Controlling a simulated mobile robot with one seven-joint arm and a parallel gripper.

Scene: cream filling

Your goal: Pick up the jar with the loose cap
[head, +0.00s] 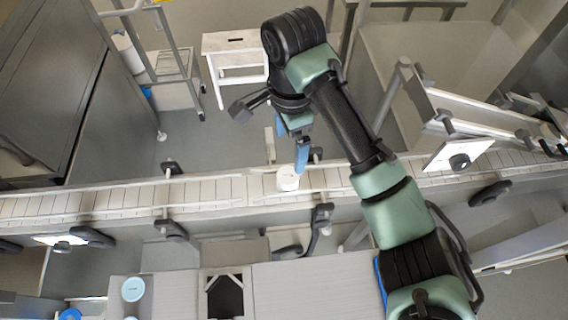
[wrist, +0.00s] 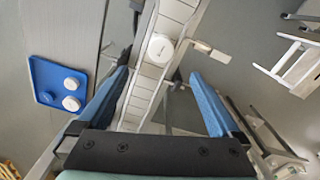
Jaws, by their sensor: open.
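A white jar (head: 287,179) stands on the conveyor belt, near the middle of the head view. In the wrist view the jar (wrist: 160,48) shows from above as a round white top, between the lines of my two fingers and beyond their tips. I cannot tell whether its cap is loose. My gripper (head: 286,163) hangs over the belt by the jar, its blue fingers spread wide. In the wrist view my gripper (wrist: 161,76) is open with nothing between its fingers.
The slatted conveyor (head: 120,198) has side rails and black-knobbed brackets. A small bracketed block (wrist: 212,52) sits close to the jar. A blue tray (wrist: 37,68) holds round white jars. A container with a pale blue top (head: 133,289) stands on the near counter (head: 310,290).

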